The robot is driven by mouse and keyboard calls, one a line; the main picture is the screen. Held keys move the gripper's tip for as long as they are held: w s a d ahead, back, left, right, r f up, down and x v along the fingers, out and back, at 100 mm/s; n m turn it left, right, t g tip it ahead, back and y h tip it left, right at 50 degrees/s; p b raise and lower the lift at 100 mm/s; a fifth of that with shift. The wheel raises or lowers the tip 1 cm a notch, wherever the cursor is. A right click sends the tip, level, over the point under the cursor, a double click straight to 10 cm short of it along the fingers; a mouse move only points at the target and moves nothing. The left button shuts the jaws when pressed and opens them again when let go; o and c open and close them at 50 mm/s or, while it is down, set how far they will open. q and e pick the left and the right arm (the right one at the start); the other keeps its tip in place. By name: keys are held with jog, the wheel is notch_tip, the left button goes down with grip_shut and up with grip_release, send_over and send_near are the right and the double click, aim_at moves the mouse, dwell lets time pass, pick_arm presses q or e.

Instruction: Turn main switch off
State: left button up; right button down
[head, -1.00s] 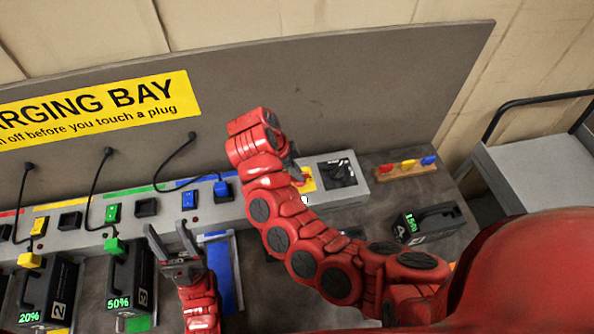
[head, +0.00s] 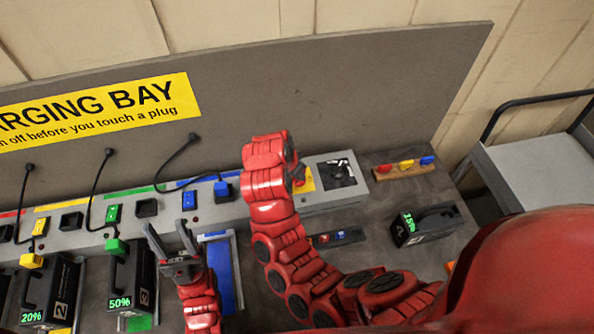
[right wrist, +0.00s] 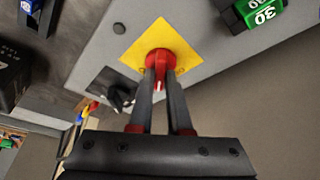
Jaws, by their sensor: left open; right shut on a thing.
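The main switch, a red rotary knob (right wrist: 158,62) on a yellow square plate (right wrist: 186,47), sits on the grey charging panel. In the right wrist view my right gripper (right wrist: 160,78) is shut on the red knob, its two fingers on either side of it. In the head view my right arm hides most of the knob; part of the yellow plate (head: 308,182) shows beside it. My left gripper (head: 174,240) is open and empty above the bench, in front of the panel.
A black rotary control (head: 337,173) is right of the switch. Batteries with 20% (head: 48,285) and 50% (head: 131,275) displays stand at left, a 15% battery (head: 425,225) at right. A wooden strip with coloured pieces (head: 404,168) lies behind it. Cords hang near the panel.

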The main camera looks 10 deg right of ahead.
jog(key=n, duration=0.2)
jog(key=n+t+y, duration=0.1)
jog(key=n, duration=0.1)
jog(key=shift+d+y, duration=0.15)
jog(key=shift+y, duration=0.15)
jog(key=n+y, duration=0.1)
jog(key=n, duration=0.2)
jog(key=n+y+p, duration=0.1)
jog(key=n, duration=0.1)
jog(key=shift+s+d+n+t, duration=0.1)
jog(key=shift+n+t, duration=0.2)
jog(key=shift+n, duration=0.1)
jog(key=c, duration=0.9)
grip_release()
jog(key=shift+o, duration=0.2)
